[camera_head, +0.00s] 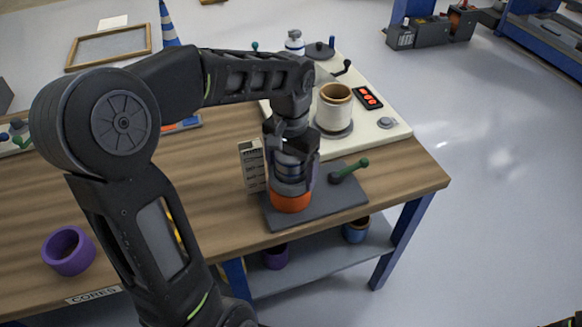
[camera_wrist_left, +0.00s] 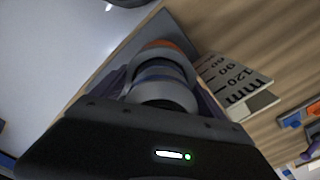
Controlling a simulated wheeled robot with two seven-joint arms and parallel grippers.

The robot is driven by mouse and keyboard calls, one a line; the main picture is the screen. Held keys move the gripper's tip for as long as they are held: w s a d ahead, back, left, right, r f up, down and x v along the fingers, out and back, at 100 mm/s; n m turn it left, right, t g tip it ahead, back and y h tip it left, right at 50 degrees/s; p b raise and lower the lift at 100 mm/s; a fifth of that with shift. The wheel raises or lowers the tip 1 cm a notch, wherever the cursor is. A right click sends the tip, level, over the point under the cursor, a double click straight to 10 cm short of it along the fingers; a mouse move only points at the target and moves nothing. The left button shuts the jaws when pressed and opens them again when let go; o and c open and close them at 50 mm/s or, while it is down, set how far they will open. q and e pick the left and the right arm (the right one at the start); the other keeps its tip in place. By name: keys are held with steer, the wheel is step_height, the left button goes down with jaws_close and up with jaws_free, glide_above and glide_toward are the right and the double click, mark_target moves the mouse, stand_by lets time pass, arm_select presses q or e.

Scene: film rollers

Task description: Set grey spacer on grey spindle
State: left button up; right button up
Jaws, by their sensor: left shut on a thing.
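My left gripper (camera_head: 291,180) points down over a dark grey base plate (camera_head: 342,203) near the table's front edge. It is shut on a round grey piece, which I take for the grey spacer (camera_wrist_left: 162,92); a blue band shows beside it in the left wrist view. An orange ring (camera_head: 291,202) sits low on the plate, directly under the held piece, and also shows in the left wrist view (camera_wrist_left: 168,47). The spindle is hidden by the stack and fingers. I cannot tell whether the spacer touches what is below. My right gripper is out of view.
A green-handled lever (camera_head: 350,170) stands on the plate's right. A marked height gauge (camera_head: 252,166) stands close behind left. A cream machine (camera_head: 385,140) carries a pale roll (camera_head: 333,110). A purple core (camera_head: 69,250) lies at left. The table's middle left is clear.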

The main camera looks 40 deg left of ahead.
arm_select(q)
steer(key=shift+f, duration=0.1)
stand_by(0.3)
steer(key=o, duration=1.3)
step_height(320, 180, up, 8)
steer(key=shift+f, duration=0.1)
steer(key=shift+d, duration=0.1)
stand_by(0.6)
